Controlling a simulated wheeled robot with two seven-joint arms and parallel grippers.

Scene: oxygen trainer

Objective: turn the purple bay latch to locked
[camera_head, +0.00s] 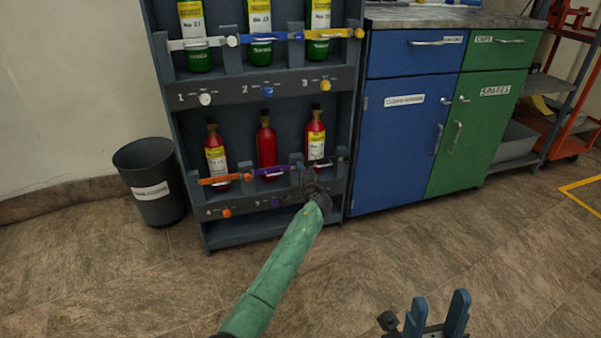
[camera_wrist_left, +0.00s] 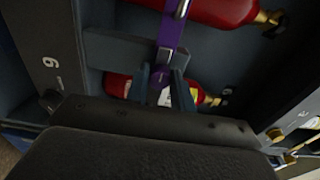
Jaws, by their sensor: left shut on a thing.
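The purple strap (camera_head: 270,171) crosses the red bottle of the lower middle bay in the rack. In the left wrist view it runs down to the purple latch (camera_wrist_left: 162,76), which sits between my left fingertips. My left gripper (camera_head: 300,178) reaches the lower right of the rack. In the left wrist view my left gripper (camera_wrist_left: 160,90) is shut on the purple latch. In the head view the gripper hides the latch. My right gripper (camera_head: 438,318) is open and empty at the lower right, far from the rack.
Orange-strapped (camera_head: 222,181) and black-strapped (camera_head: 322,163) bays flank the purple one, with red bottles. Green bottles stand on the upper shelf. A dark bin (camera_head: 150,180) stands left of the rack, and a blue cabinet (camera_head: 395,150) right of it. The floor in front is clear.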

